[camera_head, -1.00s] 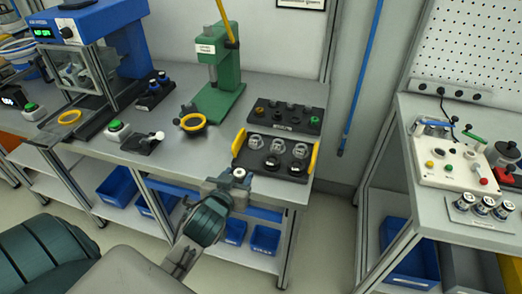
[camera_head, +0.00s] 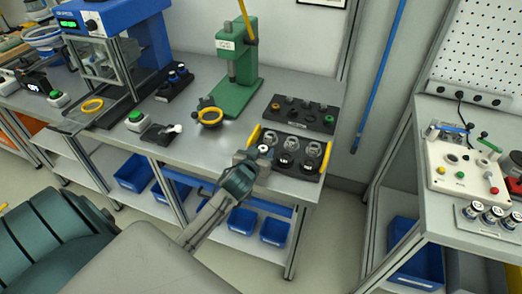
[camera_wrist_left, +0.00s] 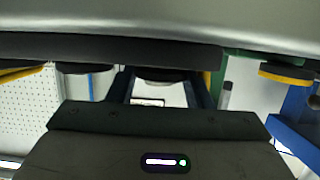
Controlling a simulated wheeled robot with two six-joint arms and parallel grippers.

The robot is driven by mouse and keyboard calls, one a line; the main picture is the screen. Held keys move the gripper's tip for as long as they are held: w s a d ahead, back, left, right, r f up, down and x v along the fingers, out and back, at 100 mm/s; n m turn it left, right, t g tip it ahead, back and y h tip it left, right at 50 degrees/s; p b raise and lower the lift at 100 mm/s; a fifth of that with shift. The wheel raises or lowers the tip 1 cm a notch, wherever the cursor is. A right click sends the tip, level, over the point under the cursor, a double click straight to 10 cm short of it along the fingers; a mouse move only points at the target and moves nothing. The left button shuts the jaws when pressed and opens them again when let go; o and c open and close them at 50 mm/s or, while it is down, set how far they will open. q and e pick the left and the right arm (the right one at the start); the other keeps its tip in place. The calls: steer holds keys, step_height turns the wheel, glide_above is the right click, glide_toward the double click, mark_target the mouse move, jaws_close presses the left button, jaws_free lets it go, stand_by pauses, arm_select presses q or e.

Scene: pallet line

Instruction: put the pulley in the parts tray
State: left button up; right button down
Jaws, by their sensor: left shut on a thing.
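My left gripper (camera_head: 257,157) is shut on a small pale round piece (camera_head: 264,149), likely the pulley, at the near-left corner of a dark tray (camera_head: 299,174) with yellow handles. The fingers hide much of the piece, and I cannot tell whether it touches the tray. This tray, likely the parts tray, holds clear-topped round parts at the back and dark ones in front. In the left wrist view, which looks upside down, the gripper's dark body (camera_wrist_left: 160,140) fills the bottom and the held piece is not clear. My right gripper is not in view.
Behind the tray is a dark rack (camera_head: 300,113) with several small parts. Bare bench (camera_head: 200,150) lies left of my gripper. A second bench (camera_head: 440,110) is at right.

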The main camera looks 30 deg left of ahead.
arm_select(q)
steer(key=shift+f, duration=0.1)
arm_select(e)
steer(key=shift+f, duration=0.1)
arm_select(q)
steer(key=o, duration=0.8)
steer(key=shift+f, duration=0.1)
steer(key=shift+c, duration=0.2)
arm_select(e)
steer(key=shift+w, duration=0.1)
arm_select(q)
steer(key=b+v, duration=0.2)
steer(key=v, duration=1)
steer(key=shift+r, duration=0.2)
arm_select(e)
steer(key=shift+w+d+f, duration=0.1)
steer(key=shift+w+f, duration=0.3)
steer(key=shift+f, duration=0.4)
